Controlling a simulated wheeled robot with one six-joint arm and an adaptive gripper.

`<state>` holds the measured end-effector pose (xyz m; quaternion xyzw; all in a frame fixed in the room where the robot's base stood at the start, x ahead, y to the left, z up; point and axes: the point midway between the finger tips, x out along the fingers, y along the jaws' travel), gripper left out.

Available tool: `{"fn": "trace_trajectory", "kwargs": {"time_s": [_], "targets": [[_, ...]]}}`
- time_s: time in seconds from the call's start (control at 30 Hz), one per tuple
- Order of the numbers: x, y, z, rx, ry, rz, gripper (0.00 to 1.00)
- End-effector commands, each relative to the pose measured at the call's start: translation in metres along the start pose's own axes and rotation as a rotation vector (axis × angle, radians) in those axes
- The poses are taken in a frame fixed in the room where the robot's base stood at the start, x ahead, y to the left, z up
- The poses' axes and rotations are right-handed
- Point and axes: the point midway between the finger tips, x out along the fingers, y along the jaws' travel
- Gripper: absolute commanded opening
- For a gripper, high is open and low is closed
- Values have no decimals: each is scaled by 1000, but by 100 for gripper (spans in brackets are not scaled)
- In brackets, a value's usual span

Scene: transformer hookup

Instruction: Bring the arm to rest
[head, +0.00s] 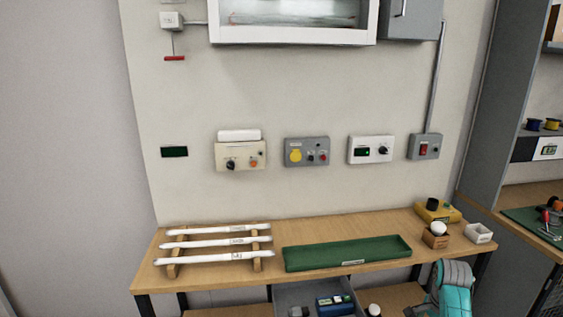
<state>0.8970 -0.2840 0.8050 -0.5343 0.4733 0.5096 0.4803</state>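A grey and teal rounded shape at the lower right, in front of the bench, looks like part of my arm. No gripper fingers can be made out, so my gripper does not show. The wooden bench (225,285) stands against a pale wall panel (300,95). On it are a wooden rack (257,266) with three white labelled rods (225,241), and an empty green tray (345,251).
A yellow box (447,213) with a black knob, a wooden block (434,240) with a white ball, and a small white box (478,233) stand at the bench's right end. An open grey drawer (290,293) juts out below. Control boxes (307,152) line the wall.

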Motion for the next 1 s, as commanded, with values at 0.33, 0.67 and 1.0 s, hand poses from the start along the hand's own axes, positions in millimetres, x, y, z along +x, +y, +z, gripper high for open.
{"fn": "trace_trajectory", "kwargs": {"time_s": [0.33,0.67,1.0], "targets": [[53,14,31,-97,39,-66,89],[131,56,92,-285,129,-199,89],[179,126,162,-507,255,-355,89]]}}
